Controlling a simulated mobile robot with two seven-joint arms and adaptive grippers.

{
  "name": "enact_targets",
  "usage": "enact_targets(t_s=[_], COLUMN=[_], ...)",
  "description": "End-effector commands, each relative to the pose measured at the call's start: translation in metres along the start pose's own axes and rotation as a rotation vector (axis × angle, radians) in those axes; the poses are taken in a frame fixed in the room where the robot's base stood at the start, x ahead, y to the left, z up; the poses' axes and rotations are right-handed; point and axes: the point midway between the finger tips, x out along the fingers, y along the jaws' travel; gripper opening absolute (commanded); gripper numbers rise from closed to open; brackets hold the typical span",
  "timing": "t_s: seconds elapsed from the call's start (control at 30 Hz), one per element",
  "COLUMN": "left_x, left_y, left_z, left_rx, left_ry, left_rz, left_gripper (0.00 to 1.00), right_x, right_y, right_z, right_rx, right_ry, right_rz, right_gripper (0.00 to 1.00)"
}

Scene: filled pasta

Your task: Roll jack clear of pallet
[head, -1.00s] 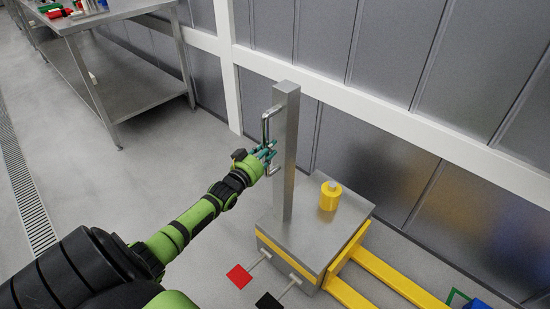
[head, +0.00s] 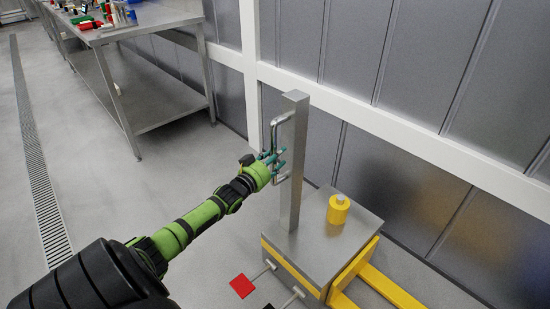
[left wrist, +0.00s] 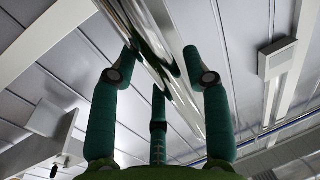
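The jack (head: 294,165) has an upright grey post on a box-shaped base, with a yellow stripe and a yellow cylinder (head: 338,209) on top. Its yellow forks (head: 388,284) run out of the bottom right of the head view. A metal handle (head: 276,130) is fixed to the post's left side. My left gripper (head: 271,163) is on this handle. In the left wrist view its teal fingers (left wrist: 160,65) close around the shiny bar (left wrist: 180,85). No pallet can be made out. My right gripper is out of view.
A steel table (head: 150,30) with several small coloured items stands at the upper left. A panelled wall with a white rail (head: 405,120) runs close behind the jack. A red pedal (head: 242,287) sticks out from the base. The floor to the left is clear, with a drain grate (head: 36,165).

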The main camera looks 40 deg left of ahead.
Motion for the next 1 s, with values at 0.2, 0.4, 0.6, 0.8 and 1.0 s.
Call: enact_targets(t_s=[0.2,0.4,0.6,0.8,1.0], left_x=[0.000,-0.004,-0.027,-0.064,-0.097], left_y=[-0.001,-0.001,0.000,0.000,0.000], left_z=[0.001,0.001,0.003,0.002,0.002], left_rx=[0.001,0.000,0.000,0.000,0.000], left_ry=[-0.001,-0.003,-0.005,-0.005,-0.004], left_rz=[-0.002,-0.002,-0.001,-0.001,-0.001], left_gripper=[0.59,0.59,0.59,0.59,0.59], right_x=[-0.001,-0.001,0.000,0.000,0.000], right_y=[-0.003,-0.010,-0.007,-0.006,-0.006], right_z=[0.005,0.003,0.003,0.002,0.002], right_rx=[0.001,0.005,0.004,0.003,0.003], right_ry=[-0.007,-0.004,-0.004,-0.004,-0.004], right_rz=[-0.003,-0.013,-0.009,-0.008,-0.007], right_gripper=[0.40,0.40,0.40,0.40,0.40])
